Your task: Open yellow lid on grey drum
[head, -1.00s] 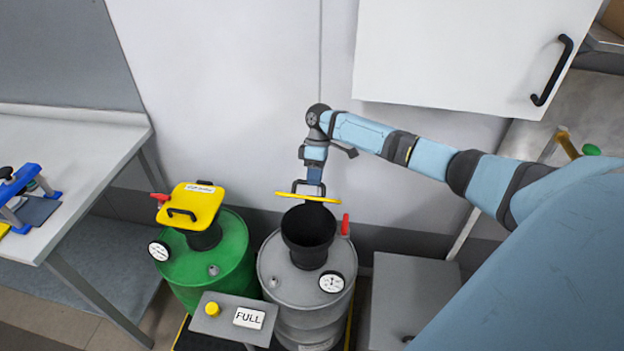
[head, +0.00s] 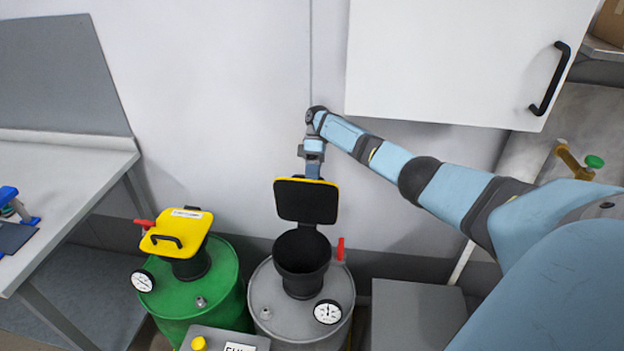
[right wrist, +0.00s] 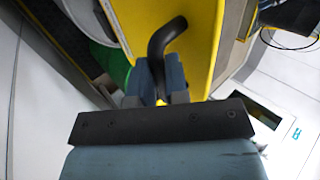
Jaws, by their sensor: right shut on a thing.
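The grey drum (head: 267,294) stands at the lower middle of the head view, with a black funnel neck (head: 302,262) on top. Its yellow lid (head: 306,200) is tipped up behind the open neck, and its dark underside with a yellow rim faces me. My right gripper (head: 313,171) is behind the lid's top edge in the head view. In the right wrist view its fingers (right wrist: 157,82) are shut on the black handle (right wrist: 166,38) of the yellow lid. My left gripper is not in view.
A green drum (head: 215,285) with a shut yellow lid (head: 178,232) stands to the left. A red lever (head: 340,249) and a gauge (head: 328,312) sit on the grey drum. A white cabinet (head: 440,60) hangs at upper right. A grey box (head: 412,312) stands right of the drum.

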